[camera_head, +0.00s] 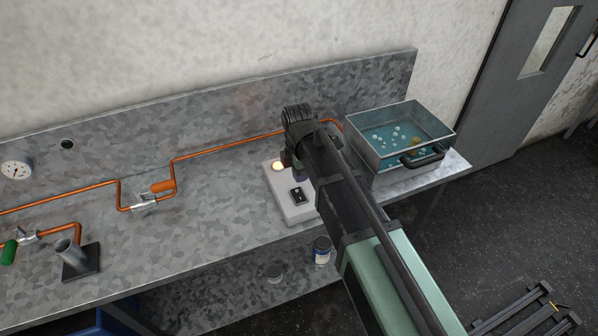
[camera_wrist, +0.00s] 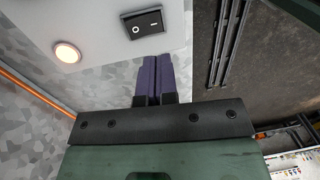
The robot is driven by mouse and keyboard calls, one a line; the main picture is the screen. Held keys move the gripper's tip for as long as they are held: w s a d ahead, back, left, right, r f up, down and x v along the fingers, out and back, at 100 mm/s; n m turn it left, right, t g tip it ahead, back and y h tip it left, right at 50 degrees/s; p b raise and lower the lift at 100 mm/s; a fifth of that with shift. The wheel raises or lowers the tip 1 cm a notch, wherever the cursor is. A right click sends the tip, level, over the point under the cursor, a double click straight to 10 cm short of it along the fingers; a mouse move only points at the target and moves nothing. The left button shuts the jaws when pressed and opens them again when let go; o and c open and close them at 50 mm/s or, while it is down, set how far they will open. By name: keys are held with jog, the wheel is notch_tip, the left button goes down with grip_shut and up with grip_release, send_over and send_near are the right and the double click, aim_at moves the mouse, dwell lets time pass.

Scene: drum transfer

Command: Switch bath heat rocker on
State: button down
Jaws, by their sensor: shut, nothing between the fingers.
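The bath heat rocker (camera_head: 298,194) is a black switch on a white box (camera_head: 277,195) on the metal bench. In the wrist view the rocker (camera_wrist: 143,23) shows a circle mark and a line mark; I cannot tell which side is pressed. A round lamp (camera_head: 279,166) on the same box glows warm; it also glows in the wrist view (camera_wrist: 67,52). My gripper (camera_wrist: 158,59) is shut and empty, its purple fingers pointing toward the box near the rocker. Whether they touch the box is unclear. In the head view my arm covers the box's right part.
A metal bath (camera_head: 371,150) with blue water and white bubbles stands right of the box. A copper pipe (camera_head: 225,148) runs along the back of the bench, with an orange-handled valve (camera_head: 162,186). A bottle (camera_head: 321,251) stands below the bench top. A pallet (camera_head: 530,315) lies lower right.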

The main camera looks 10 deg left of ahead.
notch_tip(320, 180, up, 6)
jog(key=p, duration=0.4)
jog(key=shift+s+d+r, duration=0.2)
jog(key=shift+s+d, duration=0.05)
jog(key=shift+s, duration=0.1)
jog(key=s+d+f+m+b, duration=0.1)
jog(key=s+d+m, duration=0.2)
jog(key=d+m, duration=0.5)
jog(key=s+d+f+m, duration=0.1)
jog(key=s+d+m, duration=0.2)
jog(key=d+m, duration=0.5)
jog(key=s+d+f+m+b, duration=0.1)
jog(key=s+d+m, duration=0.2)
jog(key=d+m, duration=0.5)
jog(key=d, duration=0.3)
jog(key=shift+s+m+t+y+b, duration=0.3)
jog(key=shift+s+t+b, duration=0.05)
jog(key=shift+t, duration=0.05)
